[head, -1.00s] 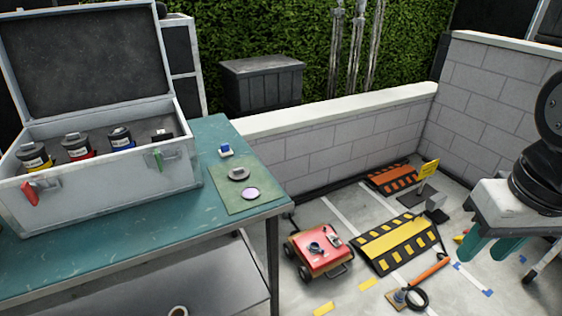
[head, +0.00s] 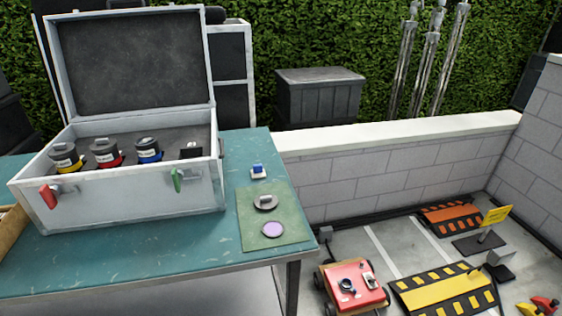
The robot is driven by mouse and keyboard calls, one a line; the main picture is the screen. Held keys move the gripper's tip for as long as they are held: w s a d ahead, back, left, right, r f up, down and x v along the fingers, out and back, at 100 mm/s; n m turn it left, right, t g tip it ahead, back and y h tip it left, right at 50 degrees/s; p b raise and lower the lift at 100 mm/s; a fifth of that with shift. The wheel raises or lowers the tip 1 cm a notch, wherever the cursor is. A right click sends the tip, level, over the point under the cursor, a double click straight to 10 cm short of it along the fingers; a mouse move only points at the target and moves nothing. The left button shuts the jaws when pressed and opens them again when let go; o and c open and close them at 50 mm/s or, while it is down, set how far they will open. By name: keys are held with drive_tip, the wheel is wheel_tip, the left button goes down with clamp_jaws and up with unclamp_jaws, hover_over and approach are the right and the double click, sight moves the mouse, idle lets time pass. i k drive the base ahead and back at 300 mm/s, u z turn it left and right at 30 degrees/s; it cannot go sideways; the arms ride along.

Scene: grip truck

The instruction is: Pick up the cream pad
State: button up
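No pad is plainly cream at this size. On the table's right end a green mat (head: 290,242) carries a round grey-beige piece with a raised block (head: 265,202) and, in front of it, a flat pale lilac disc (head: 273,229). Behind the mat a small blue block on a whitish base (head: 258,172) stands on the teal table (head: 130,250). I cannot tell which of these, if any, is the cream pad. My gripper is outside this view.
An open silver case (head: 130,200) holds several dark canisters on the table's left. To the right are a low block wall (head: 390,165), a red wheeled cart (head: 355,285), a yellow-black ramp (head: 445,290) and an orange ramp (head: 450,218).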

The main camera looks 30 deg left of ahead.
sight(258, 172)
drive_tip(key=u, duration=0.15)
drive_tip(key=i, duration=0.75)
drive_tip(key=u, duration=1.05)
drive_tip(key=i, duration=0.6)
drive_tip(key=u, duration=0.55)
